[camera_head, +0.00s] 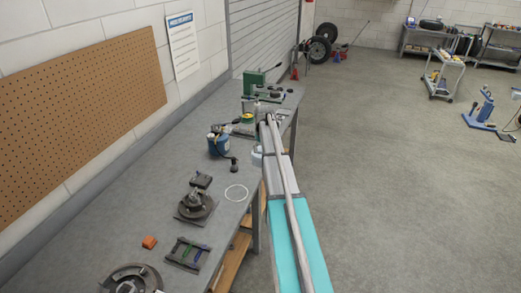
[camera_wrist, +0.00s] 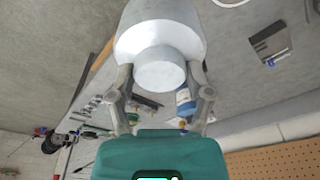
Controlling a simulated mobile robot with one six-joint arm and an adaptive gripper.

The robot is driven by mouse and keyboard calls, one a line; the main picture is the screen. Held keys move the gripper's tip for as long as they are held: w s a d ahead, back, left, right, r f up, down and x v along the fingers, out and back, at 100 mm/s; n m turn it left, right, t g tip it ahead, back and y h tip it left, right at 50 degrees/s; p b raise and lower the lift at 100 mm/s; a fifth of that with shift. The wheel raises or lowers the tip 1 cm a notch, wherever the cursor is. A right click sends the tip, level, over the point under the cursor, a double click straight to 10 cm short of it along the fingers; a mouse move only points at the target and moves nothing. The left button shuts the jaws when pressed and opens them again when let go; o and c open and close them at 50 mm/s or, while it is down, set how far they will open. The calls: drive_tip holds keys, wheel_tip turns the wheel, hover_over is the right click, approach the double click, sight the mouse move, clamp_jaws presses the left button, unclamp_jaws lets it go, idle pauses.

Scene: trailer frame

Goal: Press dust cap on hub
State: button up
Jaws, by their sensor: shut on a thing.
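My gripper (camera_wrist: 162,72) is shut on a pale, stepped round piece (camera_wrist: 155,38). One finger is on each side of its narrow end, and its wide end points away from me. I cannot tell whether this is the dust cap or a tool for pressing it. A pale bit of it (camera_head: 257,155) seems to show beside my arm at the bench edge in the head view, where my gripper is mostly hidden. A dark hub (camera_head: 195,205) sits on a square plate on the bench. Another round hub-like part (camera_head: 130,281) is cut off at the bottom edge.
A pegboard (camera_head: 80,120) hangs on the left wall. Open floor lies right.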

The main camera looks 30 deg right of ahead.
drive_tip(key=a+r+n+y+p, duration=0.1)
drive_tip(key=a+n, duration=0.5)
drive_tip(key=a, duration=2.7)
drive_tip(key=shift+a+r, duration=0.25)
drive_tip(key=shift+a, duration=0.05)
drive_tip(key=shift+w+f, duration=0.1)
drive_tip(key=shift+f, duration=0.1)
drive_tip(key=shift+f+b, duration=2.95)
drive_tip(key=shift+f, duration=0.1)
drive_tip(key=shift+f, duration=0.15)
drive_tip(key=o, duration=1.2)
